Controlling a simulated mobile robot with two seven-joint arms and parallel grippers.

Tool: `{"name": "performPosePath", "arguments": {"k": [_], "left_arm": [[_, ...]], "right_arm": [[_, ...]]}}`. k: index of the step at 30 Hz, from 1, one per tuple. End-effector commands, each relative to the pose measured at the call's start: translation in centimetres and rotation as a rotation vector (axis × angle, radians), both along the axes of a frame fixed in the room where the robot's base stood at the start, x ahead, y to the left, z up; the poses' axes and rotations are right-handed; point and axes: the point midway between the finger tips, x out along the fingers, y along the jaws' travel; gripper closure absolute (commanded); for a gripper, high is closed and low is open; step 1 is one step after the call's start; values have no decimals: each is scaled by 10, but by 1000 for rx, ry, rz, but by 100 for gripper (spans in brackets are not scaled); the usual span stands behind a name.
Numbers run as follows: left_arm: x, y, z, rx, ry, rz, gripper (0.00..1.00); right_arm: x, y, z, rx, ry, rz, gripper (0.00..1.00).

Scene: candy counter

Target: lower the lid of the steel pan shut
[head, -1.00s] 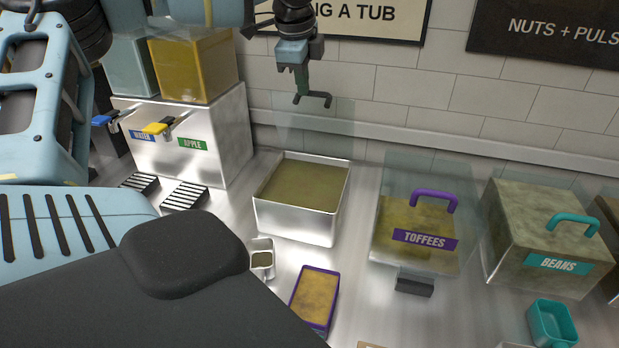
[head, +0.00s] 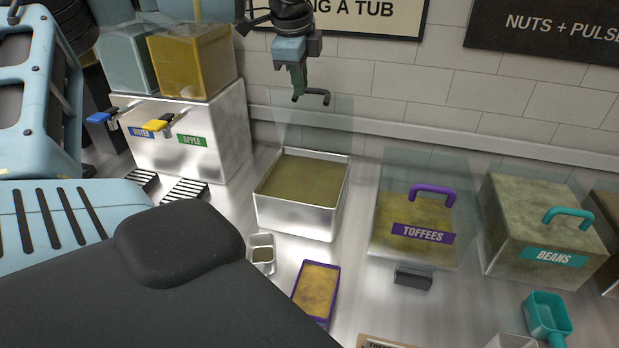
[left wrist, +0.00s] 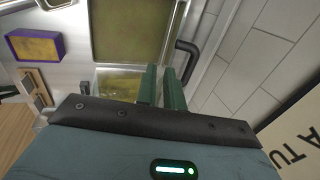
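The steel pan (head: 296,216) stands on the counter, its top open over an olive-brown filling. Its clear lid (head: 316,130) stands raised at the pan's back edge, with a dark hooked handle (head: 320,98). My left gripper (head: 298,88) points down at the handle's left end in the head view. In the left wrist view its two green fingers (left wrist: 161,75) are a little apart, with a narrow gap. The dark handle (left wrist: 187,58) shows beside and partly behind the right finger; I see no grip on it. The pan's filling shows above the fingers. My right gripper is out of view.
A drink dispenser (head: 215,133) with taps stands left of the pan. In front are a small steel cup (head: 262,240) and a purple tub (head: 316,290). The toffees bin (head: 408,256) and beans bin (head: 500,255) stand to the right. The tiled wall is close behind.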

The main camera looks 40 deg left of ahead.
Motion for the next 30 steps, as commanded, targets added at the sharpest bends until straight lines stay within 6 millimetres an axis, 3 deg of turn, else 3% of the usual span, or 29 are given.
{"name": "performPosePath", "arguments": {"k": [1,4,16,30], "left_arm": [[0,0,0,0,0,0,84],[0,0,0,0,0,0,71],[-1,-1,5,0,-2,0,71],[-11,-6,43,1,-3,-1,71]], "right_arm": [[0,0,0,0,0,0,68],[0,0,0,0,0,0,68],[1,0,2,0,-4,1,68],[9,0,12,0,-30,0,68]]}}
